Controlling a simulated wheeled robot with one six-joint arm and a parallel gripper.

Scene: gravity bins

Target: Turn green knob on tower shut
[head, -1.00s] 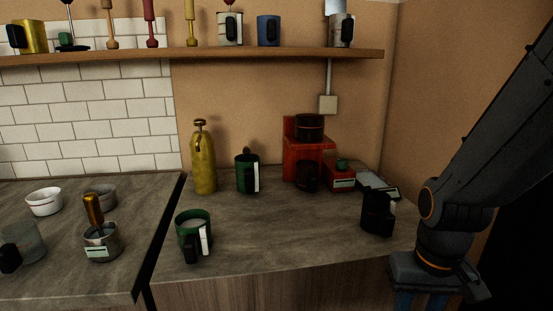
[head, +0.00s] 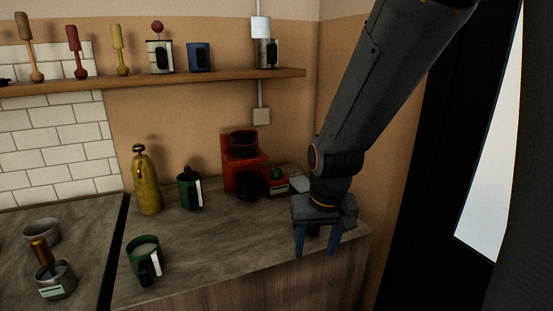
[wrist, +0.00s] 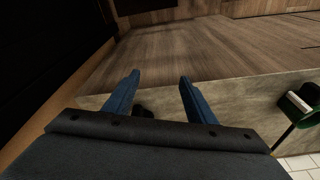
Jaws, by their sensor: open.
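A red machine (head: 229,172) with a dark round top stands on the right counter against the back wall in the head view. A small red box (head: 277,187) with a pale label sits to its right. A small green piece (head: 276,173), perhaps the knob, shows on top of this box; its turned position is too small to tell. I cannot tell which part is the tower. My gripper (head: 317,243) is open and empty, fingers down, near the counter's right front edge, in front and right of the box. In the wrist view my gripper (wrist: 159,80) shows blue fingers apart.
A green mug (head: 135,257), a second green mug (head: 188,190) and a yellow bottle (head: 147,185) stand left on the counter. A dark object (wrist: 143,111) shows partly between my fingers. The counter's middle is clear. A shelf (head: 210,79) runs above.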

